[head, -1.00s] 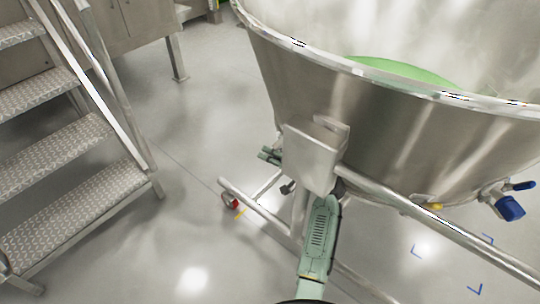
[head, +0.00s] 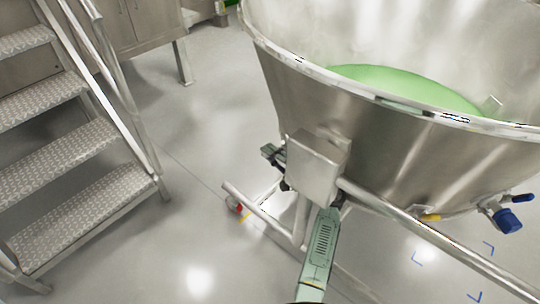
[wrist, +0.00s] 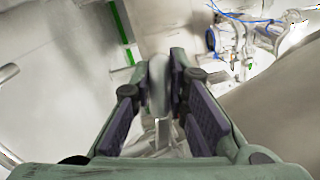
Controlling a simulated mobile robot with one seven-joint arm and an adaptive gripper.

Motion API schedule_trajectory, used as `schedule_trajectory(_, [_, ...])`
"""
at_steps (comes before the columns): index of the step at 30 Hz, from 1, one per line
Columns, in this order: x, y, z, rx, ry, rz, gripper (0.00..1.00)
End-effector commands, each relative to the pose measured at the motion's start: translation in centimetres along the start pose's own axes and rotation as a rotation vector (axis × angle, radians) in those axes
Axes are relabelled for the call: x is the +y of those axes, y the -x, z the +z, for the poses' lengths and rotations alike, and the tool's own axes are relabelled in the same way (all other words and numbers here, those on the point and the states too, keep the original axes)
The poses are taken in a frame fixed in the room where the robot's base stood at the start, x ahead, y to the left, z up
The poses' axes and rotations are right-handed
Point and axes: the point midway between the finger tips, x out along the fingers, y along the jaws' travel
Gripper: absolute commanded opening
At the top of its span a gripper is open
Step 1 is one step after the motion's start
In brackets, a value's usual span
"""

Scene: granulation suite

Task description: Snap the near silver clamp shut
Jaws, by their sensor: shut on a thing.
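In the wrist view my gripper (wrist: 160,75) has its two dark finger pads on either side of a pale silver, rounded upright piece (wrist: 158,92), held between them. It looks like the lever of the silver clamp; the rest of the clamp cannot be made out. In the head view my green arm passes below and behind a steel box on the big bowl's side. The box and bowl hide the clamp and the fingertips there.
The large steel bowl (head: 385,145) holds green material (head: 405,88). The steel box (head: 316,168) and a slanting rail (head: 440,240) are close to my arm. A blue-handled valve (head: 507,218) is at right. Metal steps (head: 75,155) stand left, with clear floor between.

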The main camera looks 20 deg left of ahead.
Motion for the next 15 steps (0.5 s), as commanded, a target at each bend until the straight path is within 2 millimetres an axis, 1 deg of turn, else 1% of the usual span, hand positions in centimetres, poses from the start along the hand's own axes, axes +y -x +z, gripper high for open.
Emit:
schedule_trajectory(6, [-0.69, -0.02, 0.00, 0.001, -0.088, -0.037, 0.00])
schedule_trajectory(15, [-0.98, 0.02, -0.06, 0.001, -0.133, -0.056, 0.00])
